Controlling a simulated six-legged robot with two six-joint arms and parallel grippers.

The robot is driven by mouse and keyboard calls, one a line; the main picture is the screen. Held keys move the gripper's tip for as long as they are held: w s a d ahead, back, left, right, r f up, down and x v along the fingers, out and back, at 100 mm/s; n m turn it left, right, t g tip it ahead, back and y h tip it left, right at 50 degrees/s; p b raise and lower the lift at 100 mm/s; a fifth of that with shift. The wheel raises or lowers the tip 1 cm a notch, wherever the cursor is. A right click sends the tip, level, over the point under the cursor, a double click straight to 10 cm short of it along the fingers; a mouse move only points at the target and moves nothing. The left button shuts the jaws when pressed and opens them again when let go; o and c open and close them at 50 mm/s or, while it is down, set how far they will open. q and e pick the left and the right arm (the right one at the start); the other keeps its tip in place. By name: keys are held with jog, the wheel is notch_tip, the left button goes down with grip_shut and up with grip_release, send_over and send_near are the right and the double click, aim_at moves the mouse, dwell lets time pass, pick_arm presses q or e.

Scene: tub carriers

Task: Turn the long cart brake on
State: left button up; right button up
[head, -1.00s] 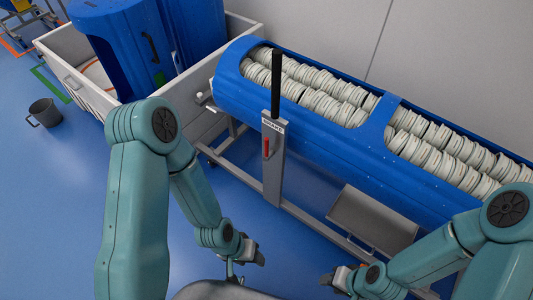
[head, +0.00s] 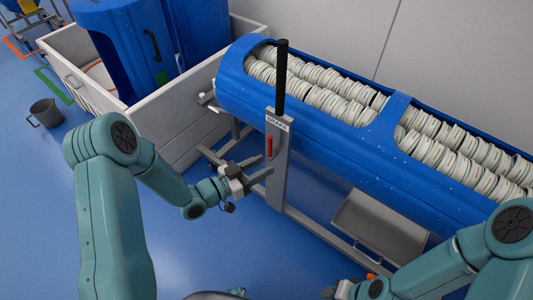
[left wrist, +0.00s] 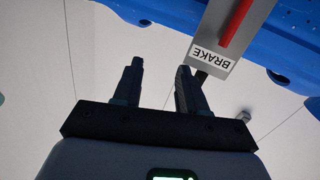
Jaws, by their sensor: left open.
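The long cart is a blue tub (head: 340,150) on a grey frame, filled with rows of white discs. At its near side stands a grey post (head: 276,180) with a BRAKE label (head: 278,122), a red part (head: 269,146) below the label and an upright black handle (head: 282,78) above. The left wrist view shows the label (left wrist: 212,54) and red part (left wrist: 238,16) upside down. My left gripper (head: 261,168) is open and empty, just left of the post below the red part. My right gripper (head: 338,291) is low, partly cut off by the bottom edge; its jaws are unclear.
A white bin (head: 110,100) with blue drums (head: 125,45) stands at the back left. A grey bucket (head: 46,113) is on the blue floor at left. A grey tray (head: 380,225) hangs below the tub. The floor left of the post is open.

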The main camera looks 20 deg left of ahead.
pick_arm(q)
jog(key=a+f+t+y+b, duration=0.25)
jog(key=a+f, duration=0.25)
jog(key=a, duration=0.5)
jog(key=d+x, duration=0.1)
jog(key=x, duration=1.4)
jog(key=shift+f+g+h, duration=0.3)
jog(key=shift+g+h, duration=0.05)
pick_arm(e)
notch_tip(320, 180, down, 5)
jog(key=shift+s+f, duration=0.1)
pick_arm(q)
jog(key=shift+s, duration=0.15)
